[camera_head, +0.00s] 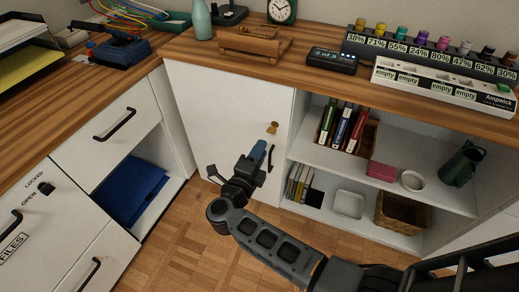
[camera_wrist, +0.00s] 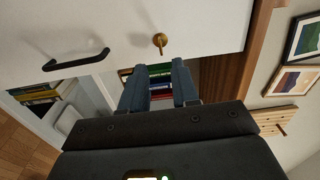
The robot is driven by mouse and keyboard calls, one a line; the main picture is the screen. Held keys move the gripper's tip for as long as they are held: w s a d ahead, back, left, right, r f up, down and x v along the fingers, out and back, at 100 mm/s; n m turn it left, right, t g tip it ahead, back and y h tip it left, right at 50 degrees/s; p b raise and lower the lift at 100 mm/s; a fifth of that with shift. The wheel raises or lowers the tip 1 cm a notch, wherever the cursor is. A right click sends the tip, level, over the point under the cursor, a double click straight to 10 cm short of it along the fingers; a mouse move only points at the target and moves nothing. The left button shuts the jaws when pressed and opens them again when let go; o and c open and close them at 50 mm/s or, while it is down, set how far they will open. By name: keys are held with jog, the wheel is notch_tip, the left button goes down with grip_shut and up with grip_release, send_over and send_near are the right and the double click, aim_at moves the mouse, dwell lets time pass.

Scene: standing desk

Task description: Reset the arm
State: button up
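My arm reaches in from the lower right of the head view. My gripper (camera_head: 258,150) is in front of the white cabinet door (camera_head: 228,105), close to its brass latch (camera_head: 272,128) and black handle. In the wrist view my gripper (camera_wrist: 159,72) shows two blue-grey fingers with a gap between them and nothing held. Books show through that gap. The brass latch (camera_wrist: 160,42) and the black handle (camera_wrist: 77,62) lie beyond the fingertips. I cannot tell whether the fingers touch the door.
An open shelf (camera_head: 385,190) with books, a pink box, a bowl, a green jug and a basket is right of the door. The wooden desktop (camera_head: 180,75) above carries a clock and jars. A drawer (camera_head: 108,130) sits at left above a blue folder (camera_head: 135,190). Parquet floor is clear.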

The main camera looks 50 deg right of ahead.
dwell(0.3)
jog(key=s+a+r+n+t+y+p, duration=0.3)
jog(key=s+a+r+n+y, duration=0.2)
jog(key=s+r+n, duration=0.4)
jog(key=s+a+r+n+t+y+p, duration=0.2)
jog(key=s+a+r+n+y+p, duration=0.2)
jog(key=s+r+n, duration=0.5)
jog(key=s+a+r+n+t+y+p, duration=0.3)
jog(key=s+a+r+n+y, duration=0.3)
jog(key=s+n, duration=0.7)
jog(key=s+r+y, duration=0.2)
jog(key=s+r, duration=0.1)
jog(key=shift+s+r+n+t, duration=0.2)
jog(key=shift+r+n+t, duration=0.1)
jog(key=shift+r+n, duration=0.1)
jog(key=shift+a, duration=0.1)
